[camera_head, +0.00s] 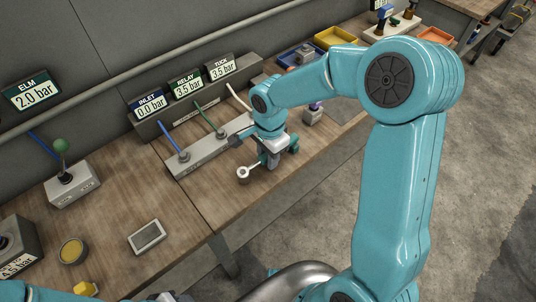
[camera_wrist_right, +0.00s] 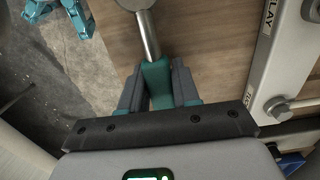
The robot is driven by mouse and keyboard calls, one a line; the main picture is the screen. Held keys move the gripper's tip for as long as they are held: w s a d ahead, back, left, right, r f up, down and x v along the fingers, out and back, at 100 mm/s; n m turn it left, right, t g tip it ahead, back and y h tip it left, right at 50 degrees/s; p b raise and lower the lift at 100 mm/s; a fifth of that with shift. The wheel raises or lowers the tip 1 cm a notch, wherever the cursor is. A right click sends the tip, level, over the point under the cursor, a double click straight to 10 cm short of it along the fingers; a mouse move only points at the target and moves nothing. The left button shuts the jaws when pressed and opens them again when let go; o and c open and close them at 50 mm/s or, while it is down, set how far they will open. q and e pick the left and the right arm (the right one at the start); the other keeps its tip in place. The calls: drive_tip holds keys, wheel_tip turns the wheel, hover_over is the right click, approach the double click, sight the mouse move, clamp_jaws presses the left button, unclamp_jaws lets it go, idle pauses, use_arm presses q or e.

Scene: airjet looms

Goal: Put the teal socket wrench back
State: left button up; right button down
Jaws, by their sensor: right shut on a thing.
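The teal socket wrench has a teal handle (camera_wrist_right: 157,82) and a metal shaft ending in a round socket head. Its head (camera_head: 243,174) shows in the head view, over the wooden bench just in front of the grey valve strip. My right gripper (camera_head: 272,161) is shut on the teal handle. In the right wrist view, the two dark fingers (camera_wrist_right: 158,88) lie on either side of the handle, and the shaft points away from the gripper. Whether the wrench touches the bench is unclear. Part of my left gripper (camera_head: 168,297) is at the bottom edge, its fingers cut off.
The grey strip (camera_head: 200,152) carries blue, green and white levers below the pressure displays. Yellow (camera_head: 334,38) and blue (camera_head: 287,60) trays lie farther back. A grey block (camera_head: 312,116) stands right of the gripper. A small framed panel (camera_head: 147,237) and a yellow-topped tin (camera_head: 72,250) are nearer.

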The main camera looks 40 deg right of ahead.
drive_tip(key=shift+f+b, duration=0.35)
drive_tip(key=shift+c, duration=1.3)
unclamp_jaws()
drive_tip(key=shift+r, duration=0.1)
drive_tip(key=shift+d+r+p, duration=0.1)
drive_tip(key=shift+r+p, duration=1.85)
drive_tip(key=shift+r, duration=1)
